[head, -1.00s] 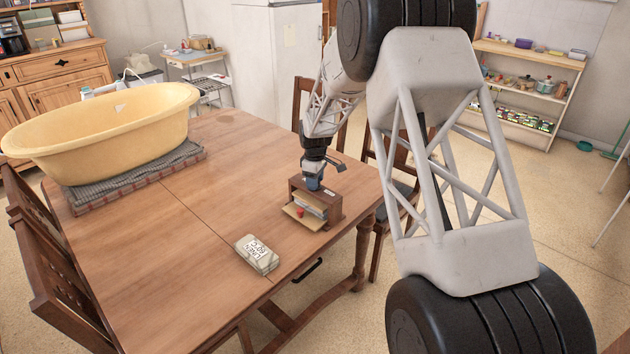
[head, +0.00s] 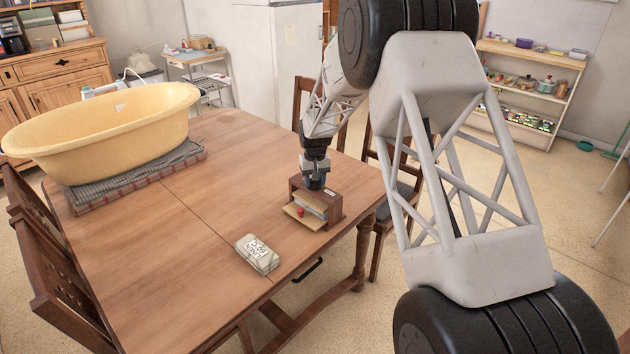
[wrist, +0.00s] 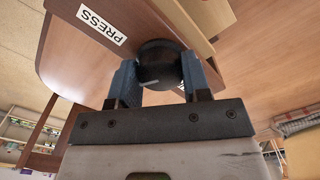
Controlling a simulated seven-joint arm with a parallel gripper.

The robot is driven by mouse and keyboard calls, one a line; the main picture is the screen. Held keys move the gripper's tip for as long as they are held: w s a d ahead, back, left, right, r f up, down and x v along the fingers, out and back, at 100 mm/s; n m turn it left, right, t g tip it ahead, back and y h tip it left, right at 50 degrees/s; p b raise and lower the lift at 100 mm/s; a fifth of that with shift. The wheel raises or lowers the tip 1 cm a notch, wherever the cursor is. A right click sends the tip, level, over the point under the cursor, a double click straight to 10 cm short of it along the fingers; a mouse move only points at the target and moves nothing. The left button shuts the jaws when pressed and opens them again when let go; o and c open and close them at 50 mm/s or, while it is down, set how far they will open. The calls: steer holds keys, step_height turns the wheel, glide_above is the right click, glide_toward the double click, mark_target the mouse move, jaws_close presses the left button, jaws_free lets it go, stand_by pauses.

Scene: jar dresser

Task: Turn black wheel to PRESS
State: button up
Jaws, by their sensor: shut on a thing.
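The black wheel (wrist: 160,62) sits on the top of a small wooden box (head: 331,205), with a pale line on its rim. My gripper (wrist: 160,82) is shut on the wheel, with blue fingers on either side of it. In the wrist view a white PRESS label (wrist: 102,25) is on the box to the left of the wheel; the pale line does not point at it. In the head view my gripper (head: 314,184) is over the box and hides the wheel. The box has an open front with a board and a small red object (head: 300,211).
A linen packet (head: 257,254) lies on the wooden table (head: 200,245) in front of the box. A yellow tub (head: 100,130) stands on a mat at the far left. Chairs stand around the table. The table's middle is clear.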

steer(key=m, duration=0.5)
steer(key=shift+m, duration=0.3)
steer(key=m, duration=0.5)
steer(key=shift+a, duration=0.1)
steer(key=o, duration=0.9)
steer(key=shift+r, duration=0.1)
steer(key=shift+r, duration=3.85)
